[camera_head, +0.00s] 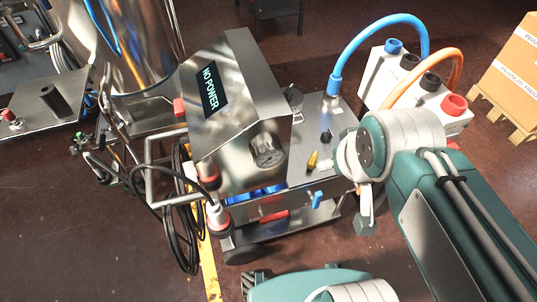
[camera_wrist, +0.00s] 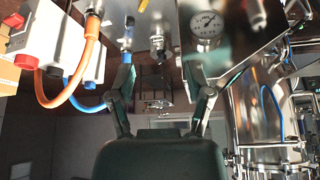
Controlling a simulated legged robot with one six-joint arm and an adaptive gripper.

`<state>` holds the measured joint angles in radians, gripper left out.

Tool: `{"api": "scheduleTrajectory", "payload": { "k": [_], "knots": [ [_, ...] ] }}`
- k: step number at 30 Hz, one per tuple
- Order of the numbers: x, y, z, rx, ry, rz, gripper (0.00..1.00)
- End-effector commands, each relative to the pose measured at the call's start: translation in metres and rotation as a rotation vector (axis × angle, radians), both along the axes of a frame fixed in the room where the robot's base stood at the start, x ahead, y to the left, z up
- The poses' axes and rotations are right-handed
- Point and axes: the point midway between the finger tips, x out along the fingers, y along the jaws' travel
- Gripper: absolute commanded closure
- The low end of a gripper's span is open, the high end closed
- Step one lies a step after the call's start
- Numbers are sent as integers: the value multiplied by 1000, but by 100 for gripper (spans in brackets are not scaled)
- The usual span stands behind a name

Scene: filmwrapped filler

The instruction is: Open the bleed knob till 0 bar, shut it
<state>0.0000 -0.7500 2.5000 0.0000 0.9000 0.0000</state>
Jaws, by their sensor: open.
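In the wrist view a round white pressure gauge (camera_wrist: 206,25) sits at the top, right of centre; its reading is too small to tell. A small metal fitting (camera_wrist: 157,42) stands between and beyond the fingertips; I cannot tell whether it is the bleed knob. My gripper (camera_wrist: 158,72) is open, with nothing between its fingers. In the head view a black knob (camera_head: 326,136) and a brass-coloured fitting (camera_head: 313,160) are on the steel cart top (camera_head: 305,172), left of my wrist. My gripper is mostly hidden there behind my arm.
A steel box labelled NO POWER (camera_head: 240,85) stands on the cart. A blue hose (camera_head: 370,28) and an orange hose (camera_head: 425,62) run to the white unit (camera_head: 400,82) at the right. A blue lever (camera_head: 317,200) is on the cart's front. A cardboard box (camera_head: 510,65) is far right.

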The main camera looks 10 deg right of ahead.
Motion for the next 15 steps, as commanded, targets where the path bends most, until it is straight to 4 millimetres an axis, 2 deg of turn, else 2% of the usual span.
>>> {"api": "scheduleTrajectory", "payload": {
  "k": [2, 3, 5, 8, 15],
  "knots": [
    [0, 0, 0, 0, 0, 0, 34],
    [0, 0, 0, 0, 0, 0, 25],
    [1, 0, 0, 4, 2, -6, 0],
    [10, 0, -2, 41, 22, -51, 0],
    [64, -2, -18, 242, 121, -337, 0]
  ]
}}
